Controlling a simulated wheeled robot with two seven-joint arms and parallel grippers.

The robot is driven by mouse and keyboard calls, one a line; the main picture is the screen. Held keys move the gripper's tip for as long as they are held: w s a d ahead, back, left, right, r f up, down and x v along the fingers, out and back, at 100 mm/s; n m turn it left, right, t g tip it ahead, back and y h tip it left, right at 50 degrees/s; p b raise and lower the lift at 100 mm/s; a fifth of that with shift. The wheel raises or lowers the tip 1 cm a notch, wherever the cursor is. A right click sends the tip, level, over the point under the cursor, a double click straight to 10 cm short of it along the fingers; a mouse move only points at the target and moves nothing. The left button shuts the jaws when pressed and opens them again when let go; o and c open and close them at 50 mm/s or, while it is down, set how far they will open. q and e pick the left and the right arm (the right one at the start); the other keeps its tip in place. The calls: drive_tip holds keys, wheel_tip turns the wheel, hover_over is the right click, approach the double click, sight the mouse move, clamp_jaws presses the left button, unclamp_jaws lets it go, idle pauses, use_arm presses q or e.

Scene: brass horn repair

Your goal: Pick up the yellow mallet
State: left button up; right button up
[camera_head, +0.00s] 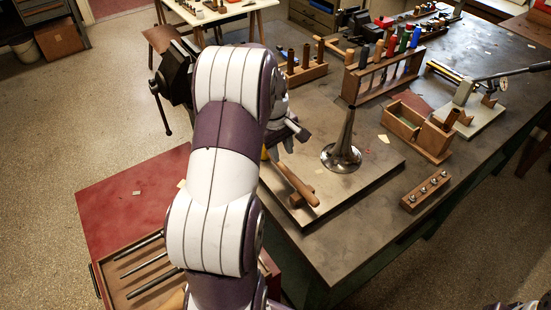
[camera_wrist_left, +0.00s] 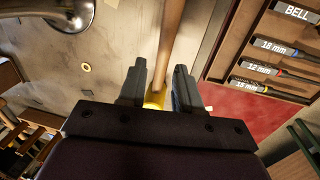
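The mallet lies on the board on the bench. Its yellow head shows as a small patch beside my arm in the head view (camera_head: 264,153) and low between my fingers in the left wrist view (camera_wrist_left: 155,99). Its wooden handle (camera_wrist_left: 171,40) runs away from the head, up the wrist picture. My left gripper (camera_wrist_left: 159,85) is open, its two dark fingers on either side of the mallet with a gap between them. In the head view my left arm hides much of the head, and my left gripper (camera_head: 292,131) shows only partly. My right gripper cannot be made out.
A brass horn bell (camera_head: 343,150) stands on the board (camera_head: 372,176), right of the mallet. An open tool drawer (camera_head: 128,262) is at lower left.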

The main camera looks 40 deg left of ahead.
sight(284, 166)
use_arm(q)
drive_tip(key=shift+s+a+f, duration=0.1)
drive_tip(key=shift+a+f, duration=0.1)
drive_tip(key=shift+f, duration=0.4)
drive_tip(key=shift+a+f, duration=0.2)
drive_tip(key=shift+f, duration=0.4)
drive_tip(key=f, duration=0.1)
drive_tip(key=d+f+p, duration=0.1)
drive_tip(key=f, duration=0.1)
drive_tip(key=d+f, duration=0.1)
drive_tip(key=f, duration=0.1)
drive_tip(key=shift+w, duration=0.3)
drive_tip(key=shift+a+f, duration=0.1)
drive_tip(key=shift+a, duration=0.15)
drive_tip(key=shift+s, duration=0.1)
clamp_jaws()
use_arm(e)
drive_tip(key=shift+s+a+r, duration=0.15)
drive_tip(key=shift+s+r, duration=0.05)
drive_tip(key=shift+r, duration=0.25)
drive_tip(key=shift+s+a+r, duration=0.1)
drive_tip(key=shift+s+r, duration=0.1)
drive_tip(key=shift+r, duration=0.2)
